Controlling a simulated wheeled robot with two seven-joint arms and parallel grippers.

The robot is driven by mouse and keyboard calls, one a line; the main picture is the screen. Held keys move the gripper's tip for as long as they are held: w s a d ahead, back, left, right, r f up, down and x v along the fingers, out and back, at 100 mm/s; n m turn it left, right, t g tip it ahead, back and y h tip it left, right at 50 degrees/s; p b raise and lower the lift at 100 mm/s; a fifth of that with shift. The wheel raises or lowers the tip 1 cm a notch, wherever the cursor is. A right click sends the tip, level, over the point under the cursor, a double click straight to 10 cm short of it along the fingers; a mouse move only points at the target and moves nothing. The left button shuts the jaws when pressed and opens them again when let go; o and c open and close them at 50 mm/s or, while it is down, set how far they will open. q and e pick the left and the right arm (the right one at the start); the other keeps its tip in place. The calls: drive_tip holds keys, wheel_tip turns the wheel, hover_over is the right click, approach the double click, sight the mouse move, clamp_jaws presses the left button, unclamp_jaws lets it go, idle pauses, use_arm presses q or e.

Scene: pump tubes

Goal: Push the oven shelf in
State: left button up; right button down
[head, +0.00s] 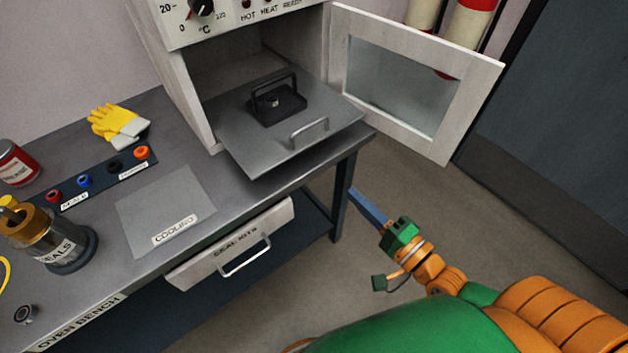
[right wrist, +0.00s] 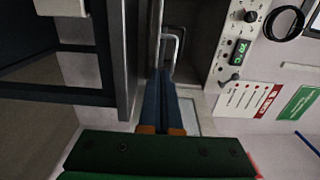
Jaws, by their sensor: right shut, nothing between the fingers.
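The oven shelf (head: 250,143) is a grey metal plate sticking out of the open white oven (head: 200,95). It has a bar handle (head: 309,131) near its front edge. A black holder with a raised handle (head: 279,104) sits on the shelf. My right gripper (head: 353,192) is shut and empty, in front of the bench corner and to the lower right of the shelf handle. In the right wrist view its blue fingers (right wrist: 160,75) lie together, with a bar handle (right wrist: 172,45) beyond them. My left gripper is not in view.
The oven door (head: 455,140) stands open to the right. A partly open drawer (head: 230,250) juts from the bench below the cooling plate (head: 165,210). Floor is clear right of the bench.

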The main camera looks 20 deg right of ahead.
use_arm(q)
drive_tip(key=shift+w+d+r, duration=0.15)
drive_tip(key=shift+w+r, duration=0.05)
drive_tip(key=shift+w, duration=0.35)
use_arm(e)
drive_tip(key=x, duration=1.4)
drive_tip(key=shift+w+d, duration=0.2)
drive_tip(key=shift+w, duration=0.1)
